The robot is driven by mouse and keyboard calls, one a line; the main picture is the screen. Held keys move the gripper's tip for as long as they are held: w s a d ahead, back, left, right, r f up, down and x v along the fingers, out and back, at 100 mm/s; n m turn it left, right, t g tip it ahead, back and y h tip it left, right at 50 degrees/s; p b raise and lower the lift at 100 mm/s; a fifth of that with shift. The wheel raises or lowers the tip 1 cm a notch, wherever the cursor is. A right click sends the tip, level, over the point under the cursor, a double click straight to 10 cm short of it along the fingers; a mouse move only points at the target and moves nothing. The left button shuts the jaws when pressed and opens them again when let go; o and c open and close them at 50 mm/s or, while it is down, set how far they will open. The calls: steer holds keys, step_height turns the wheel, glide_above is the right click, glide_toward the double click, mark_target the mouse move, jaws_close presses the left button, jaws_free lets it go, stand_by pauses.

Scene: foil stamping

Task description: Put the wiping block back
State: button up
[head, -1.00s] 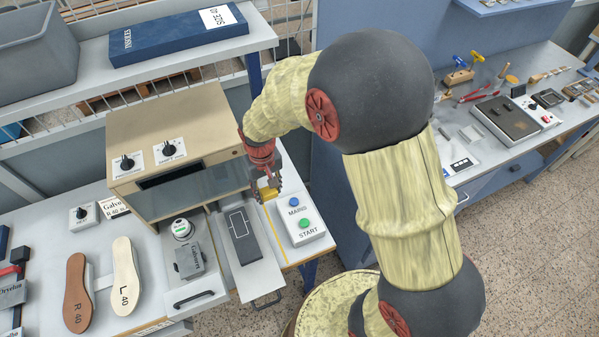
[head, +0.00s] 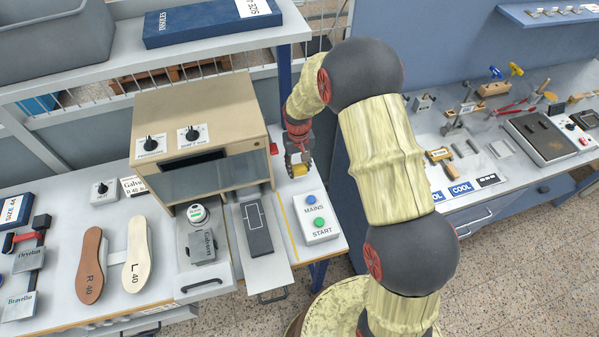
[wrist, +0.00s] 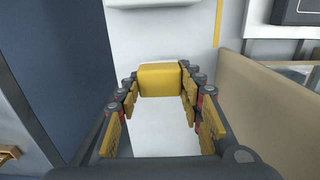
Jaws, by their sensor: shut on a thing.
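The wiping block is a small yellow block (head: 299,171). It is between the fingers of my gripper (head: 299,163), to the right of the beige press cabinet and behind the white MAINS/START box. In the wrist view the yellow block (wrist: 165,79) sits between the fingertips of my gripper (wrist: 160,88), which are shut on its two sides. White bench top shows below and beyond it. I cannot tell whether the block touches the bench.
The beige cabinet (head: 200,115) stands left of my gripper. The MAINS/START box (head: 316,217) is in front, and a dark pad (head: 256,228) lies left of the yellow line. A blue panel (wrist: 65,70) rises on the wrist view's left.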

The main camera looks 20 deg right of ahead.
mark_target(300, 172)
steer(key=shift+w+d+f, duration=0.15)
steer(key=shift+w+f, duration=0.1)
steer(key=shift+f, duration=0.15)
steer(key=shift+w+f, duration=0.15)
steer(key=shift+f, duration=1.45)
steer(key=shift+f, duration=0.1)
steer(key=o, duration=1.1)
steer(key=shift+b, duration=0.3)
